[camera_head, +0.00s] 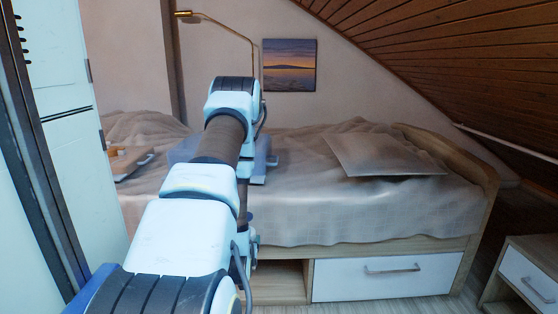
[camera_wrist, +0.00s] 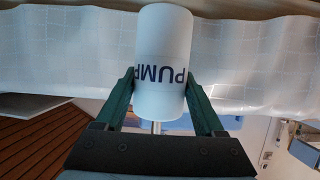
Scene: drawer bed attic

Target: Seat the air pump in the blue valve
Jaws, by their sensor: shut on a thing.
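The air pump (camera_wrist: 163,55) is a white cylinder with dark "PUMP" lettering in the wrist view. A thin metal stem (camera_wrist: 156,127) sticks out of its lower end in that picture. My gripper (camera_wrist: 161,88) is shut on the pump's sides with two green fingers. In the head view my own arm hides the gripper and the pump. A blue patch (camera_wrist: 181,123) shows behind the stem in the wrist view, and a translucent bluish shape (camera_head: 183,151) lies on the bed beside my arm in the head view. I cannot make out the blue valve in either view.
The bed (camera_head: 400,208) has a rumpled beige cover, a pillow (camera_head: 382,155) and a white drawer (camera_head: 388,277) below. A brass lamp (camera_head: 222,25) stands behind. A white cabinet (camera_head: 65,130) is close at left; a nightstand (camera_head: 525,270) stands right.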

